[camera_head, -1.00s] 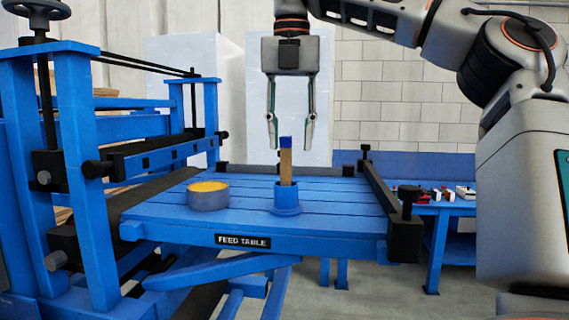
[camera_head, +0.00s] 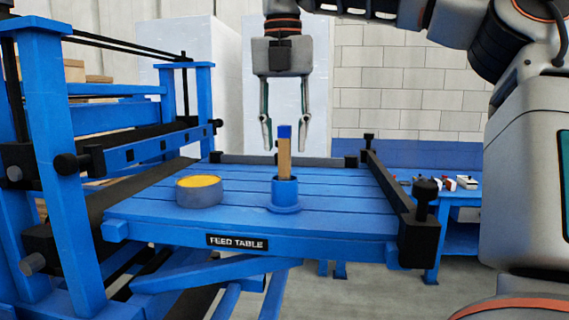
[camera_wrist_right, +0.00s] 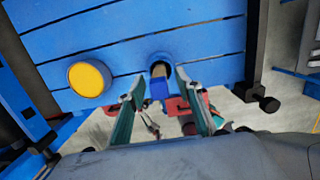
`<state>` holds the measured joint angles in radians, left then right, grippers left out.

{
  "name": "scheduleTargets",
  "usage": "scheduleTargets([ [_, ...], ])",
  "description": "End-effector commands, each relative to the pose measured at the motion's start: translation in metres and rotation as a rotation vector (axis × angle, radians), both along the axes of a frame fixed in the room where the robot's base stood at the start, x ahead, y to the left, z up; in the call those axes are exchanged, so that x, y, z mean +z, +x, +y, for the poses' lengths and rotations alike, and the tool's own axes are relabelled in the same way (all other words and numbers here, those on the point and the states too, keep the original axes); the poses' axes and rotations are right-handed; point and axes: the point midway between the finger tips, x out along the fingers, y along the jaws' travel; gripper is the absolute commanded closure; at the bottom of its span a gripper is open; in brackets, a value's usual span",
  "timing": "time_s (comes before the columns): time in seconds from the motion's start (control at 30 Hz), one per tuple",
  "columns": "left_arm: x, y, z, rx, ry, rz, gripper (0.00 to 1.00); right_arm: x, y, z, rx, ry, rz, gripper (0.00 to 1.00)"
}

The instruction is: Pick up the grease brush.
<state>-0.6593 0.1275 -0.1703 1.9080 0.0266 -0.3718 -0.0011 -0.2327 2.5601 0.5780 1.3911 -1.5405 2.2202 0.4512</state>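The grease brush (camera_head: 284,155) stands upright in a blue round holder (camera_head: 285,194) on the feed table (camera_head: 330,212). It has a tan wooden shaft and a blue top end. My right gripper (camera_head: 285,146) points down with its fingers spread, and in the head view its tips appear beside the brush's top. In the right wrist view the brush's blue end (camera_wrist_right: 158,88) shows between the open fingers (camera_wrist_right: 155,85), with no visible contact. The brush's lower end is hidden in the holder. My left gripper is not in view.
A grey tin with yellow grease (camera_head: 200,190) stands left of the holder. A blue frame with black rollers (camera_head: 120,160) rises at the left. A dark rail with a knob (camera_head: 425,215) edges the table's right side. Small items lie on a back bench (camera_head: 455,190).

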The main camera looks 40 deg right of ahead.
Motion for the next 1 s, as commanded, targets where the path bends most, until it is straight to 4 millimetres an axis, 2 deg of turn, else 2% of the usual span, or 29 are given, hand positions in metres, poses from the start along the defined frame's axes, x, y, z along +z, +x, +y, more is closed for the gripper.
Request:
scheduleTargets([
  [0.2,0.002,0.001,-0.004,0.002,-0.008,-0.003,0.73,-0.031,0.003,-0.003,0.002,0.003,0.003,0.65],
  [0.53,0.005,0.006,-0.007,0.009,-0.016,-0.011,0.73,-0.038,0.004,-0.004,-0.001,0.0,-0.001,0.65],
  [0.57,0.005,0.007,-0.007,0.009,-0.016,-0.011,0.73,-0.038,0.004,-0.004,-0.001,0.0,-0.001,0.7],
  [0.67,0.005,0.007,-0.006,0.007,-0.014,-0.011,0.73,-0.038,0.004,-0.004,-0.001,0.0,-0.001,0.96],
  [0.7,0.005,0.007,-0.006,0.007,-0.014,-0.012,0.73,-0.038,0.004,-0.004,-0.001,0.0,-0.001,1.0],
  [1.0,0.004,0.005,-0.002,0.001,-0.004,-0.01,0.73,-0.038,0.004,-0.004,-0.001,-0.001,-0.001,1.0],
])
